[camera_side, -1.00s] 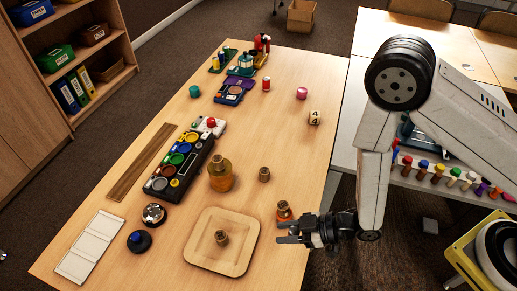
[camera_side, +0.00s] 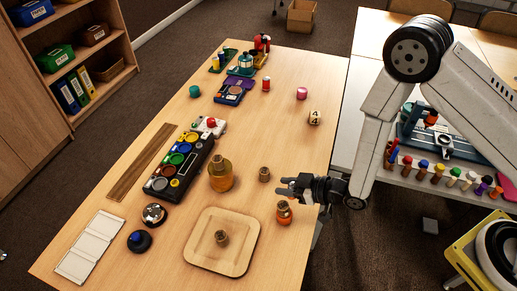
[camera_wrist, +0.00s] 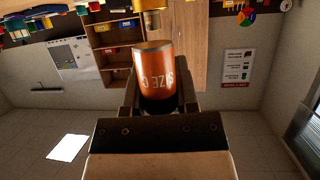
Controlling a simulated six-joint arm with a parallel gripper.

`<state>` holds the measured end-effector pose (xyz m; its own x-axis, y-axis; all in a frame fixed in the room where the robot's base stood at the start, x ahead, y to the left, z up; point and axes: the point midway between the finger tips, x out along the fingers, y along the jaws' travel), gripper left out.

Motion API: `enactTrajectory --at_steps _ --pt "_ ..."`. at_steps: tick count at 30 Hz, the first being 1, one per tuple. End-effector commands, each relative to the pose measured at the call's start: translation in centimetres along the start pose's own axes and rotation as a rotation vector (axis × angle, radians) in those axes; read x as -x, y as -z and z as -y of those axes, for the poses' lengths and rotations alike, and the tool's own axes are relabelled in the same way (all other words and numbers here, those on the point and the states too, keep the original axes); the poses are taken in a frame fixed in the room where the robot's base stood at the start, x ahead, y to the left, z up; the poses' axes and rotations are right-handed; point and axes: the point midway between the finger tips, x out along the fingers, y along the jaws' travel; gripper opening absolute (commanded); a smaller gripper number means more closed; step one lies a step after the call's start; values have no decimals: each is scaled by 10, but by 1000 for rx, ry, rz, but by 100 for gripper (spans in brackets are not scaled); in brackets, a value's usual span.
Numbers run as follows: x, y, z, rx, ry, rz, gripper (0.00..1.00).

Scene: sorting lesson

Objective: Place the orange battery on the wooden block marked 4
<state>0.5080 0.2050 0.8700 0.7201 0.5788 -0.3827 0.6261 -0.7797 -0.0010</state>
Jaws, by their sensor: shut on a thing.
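The orange battery (camera_wrist: 158,78), lettered "SIZE C", stands out between the fingers in the wrist view, with its lettering upside down. My gripper (camera_wrist: 155,92) is shut on it. In the side view my gripper (camera_side: 284,187) is above the table's right edge, near a small corked orange jar. I cannot make out the battery there. The wooden block marked 4 (camera_side: 314,117) is a pale cube farther back near the right edge of the table, apart from my gripper. Its top looks bare.
The small corked jar (camera_side: 284,214) stands just below my gripper in the picture, and a brown stopper (camera_side: 264,174) is just left. A larger amber jar (camera_side: 221,178) and a square wooden tray (camera_side: 198,255) are farther left. A pink cylinder (camera_side: 302,93) stands behind the block.

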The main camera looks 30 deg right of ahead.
Motion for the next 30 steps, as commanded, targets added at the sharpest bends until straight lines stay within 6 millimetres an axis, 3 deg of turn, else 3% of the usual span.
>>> enactTrajectory --at_steps 1,10,21,25,30 --pt "-3 5 -21 -20 -52 -6 0" --pt "-3 23 -136 -138 -333 -5 0" --pt "35 38 -269 -276 -663 -6 0" --pt "51 41 -303 -313 -751 -4 0" --pt "66 43 -329 -342 -820 -4 0"
